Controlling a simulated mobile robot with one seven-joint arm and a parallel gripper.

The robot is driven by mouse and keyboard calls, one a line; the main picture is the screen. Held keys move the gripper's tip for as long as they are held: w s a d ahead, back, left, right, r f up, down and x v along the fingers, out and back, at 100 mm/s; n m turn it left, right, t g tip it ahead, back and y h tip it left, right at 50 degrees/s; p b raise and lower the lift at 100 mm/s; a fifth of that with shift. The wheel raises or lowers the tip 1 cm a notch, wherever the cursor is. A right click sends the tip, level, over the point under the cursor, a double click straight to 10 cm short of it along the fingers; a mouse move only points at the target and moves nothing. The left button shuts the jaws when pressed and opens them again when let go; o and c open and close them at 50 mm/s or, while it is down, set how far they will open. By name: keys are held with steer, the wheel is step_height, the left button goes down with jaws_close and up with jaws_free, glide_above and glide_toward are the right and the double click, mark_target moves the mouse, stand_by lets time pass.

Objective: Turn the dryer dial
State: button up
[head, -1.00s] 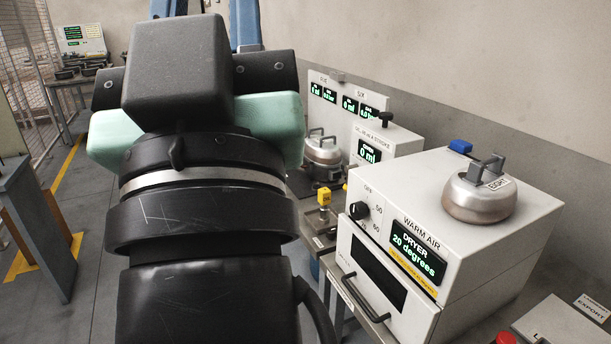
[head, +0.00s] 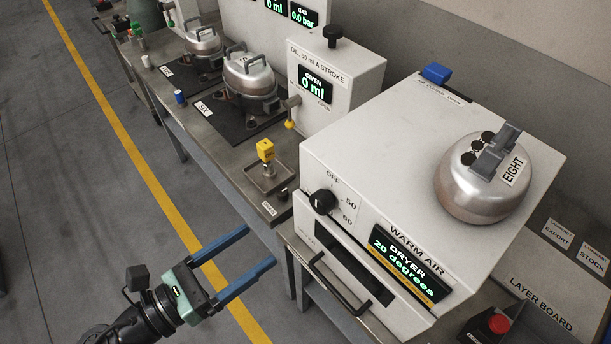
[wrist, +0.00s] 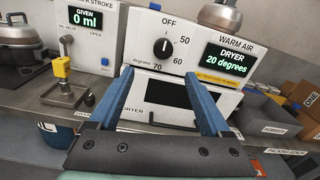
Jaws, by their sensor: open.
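The white warm air dryer (head: 345,150) stands on the bench at the right in the head view. Its black dial (head: 322,201) is on the front panel, beside the marks OFF, 50 and 60. In the wrist view the dial (wrist: 163,48) has its white line pointing up towards OFF. The dryer display (head: 404,266) reads 20 degrees. My gripper (head: 248,252) is open and empty, with two blue fingers apart, in front of the dryer and left of the dial. In the wrist view the dial shows beyond and between the fingertips (wrist: 163,82), not touched.
A metal compressor marked EIGHT (head: 490,180) sits on top of the dryer. The dryer's door handle (head: 340,285) juts out below the dial. A yellow-topped fitting (head: 265,150) and the oil unit (head: 335,80) stand to the left. The floor in front is clear.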

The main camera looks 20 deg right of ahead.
mark_target(316, 206)
steer(key=p+x, duration=0.1)
steer(key=x, duration=0.7)
steer(key=p+x, duration=0.1)
steer(key=x, duration=0.3)
steer(key=shift+s+d+r+p, duration=0.1)
steer(key=shift+s+d+p, duration=0.1)
steer(key=shift+d+p, duration=0.15)
steer(key=shift+c, duration=0.2)
jaws_close()
